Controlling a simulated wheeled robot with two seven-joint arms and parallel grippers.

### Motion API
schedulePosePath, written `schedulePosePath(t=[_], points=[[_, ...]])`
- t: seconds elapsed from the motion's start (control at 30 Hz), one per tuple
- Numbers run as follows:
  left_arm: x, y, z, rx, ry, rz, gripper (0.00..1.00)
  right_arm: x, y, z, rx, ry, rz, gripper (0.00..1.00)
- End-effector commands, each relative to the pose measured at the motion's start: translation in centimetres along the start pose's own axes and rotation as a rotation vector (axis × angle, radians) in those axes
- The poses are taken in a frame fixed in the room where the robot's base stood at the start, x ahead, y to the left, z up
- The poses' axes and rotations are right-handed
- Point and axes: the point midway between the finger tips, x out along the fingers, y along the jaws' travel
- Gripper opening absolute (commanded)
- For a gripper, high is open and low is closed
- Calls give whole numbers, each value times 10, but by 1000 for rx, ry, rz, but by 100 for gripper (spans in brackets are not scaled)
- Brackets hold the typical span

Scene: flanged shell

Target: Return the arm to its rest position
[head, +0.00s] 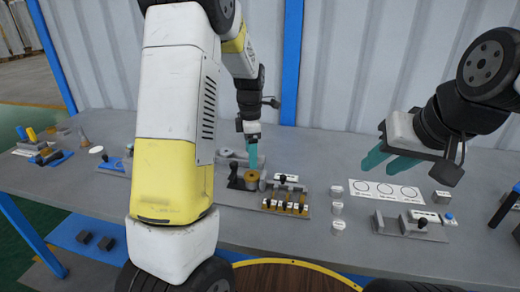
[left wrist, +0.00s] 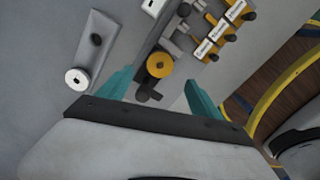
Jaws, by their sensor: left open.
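My left gripper (head: 251,155) points down over the middle of the workbench (head: 320,255). In the left wrist view its teal fingers (left wrist: 158,90) are spread apart with nothing gripped. A gold round flanged part (head: 252,177) sits on a dark fixture just below the fingertips. In the left wrist view the same gold part (left wrist: 160,65) shows a dark centre and lies ahead of the gap between the fingers. My right gripper (head: 390,159) hangs above the bench at the right, its two teal fingers apart and empty.
A rack with several yellow-and-white blocks (head: 287,203) stands right of the gold part. Small metal cylinders (head: 337,208), a white card with circles (head: 386,191) and a grey fixture (head: 412,226) lie further right. A blue post (head: 291,60) and corrugated wall are behind.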

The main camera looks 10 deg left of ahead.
Motion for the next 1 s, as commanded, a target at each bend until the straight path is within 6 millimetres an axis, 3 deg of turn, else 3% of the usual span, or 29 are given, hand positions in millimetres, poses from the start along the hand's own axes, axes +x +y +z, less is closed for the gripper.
schedulePosePath(t=[0.2,0.37,0.5,0.7,0.83,1.0], points=[[-5,-2,-1,20,-8,6,75,0,0,0,0,0,0,36],[-40,-21,-5,207,-64,52,75,0,0,0,0,0,0,36],[-86,-57,-14,514,-121,145,75,0,0,0,0,0,0,36],[-136,-117,-30,990,-124,320,75,0,0,0,0,0,0,36],[-157,-159,-41,1295,-69,443,75,0,0,0,0,0,0,36],[-169,-205,-52,1639,57,574,75,0,0,0,0,0,0,36]])
